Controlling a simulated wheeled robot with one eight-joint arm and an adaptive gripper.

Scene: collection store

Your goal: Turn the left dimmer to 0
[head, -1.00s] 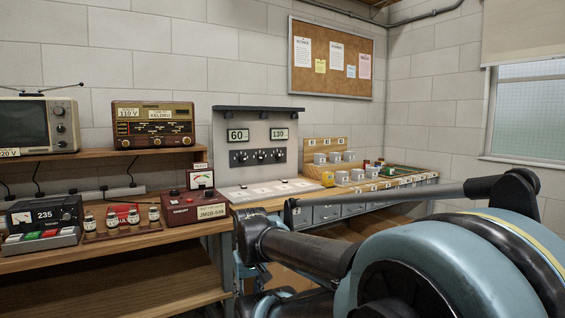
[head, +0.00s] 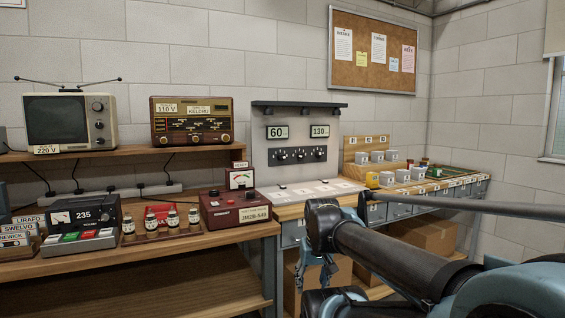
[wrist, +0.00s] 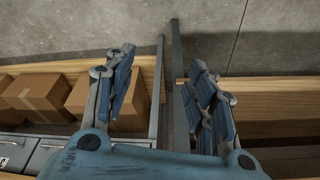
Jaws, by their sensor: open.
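A grey upright panel (head: 303,128) stands at the back of the right bench. It has two displays, reading 60 and 130, above a dark strip with three round knobs. The left knob (head: 283,156) sits under the 60 display; which knobs are dimmers cannot be told from any label, and their settings are too small to read. My gripper (wrist: 163,85) is open and empty in the wrist view, apart from the panel, with bench legs and floor beyond its fingers. In the head view its blue fingers show low in front of the right bench, partly hidden by my arm.
The left bench carries a meter box reading 235 (head: 83,213), several small bottles and a red box (head: 236,209). A television (head: 70,122) and a radio (head: 191,121) stand on its shelf. White blocks (head: 403,175) stand right of the panel. Cardboard boxes (wrist: 112,99) sit under the bench.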

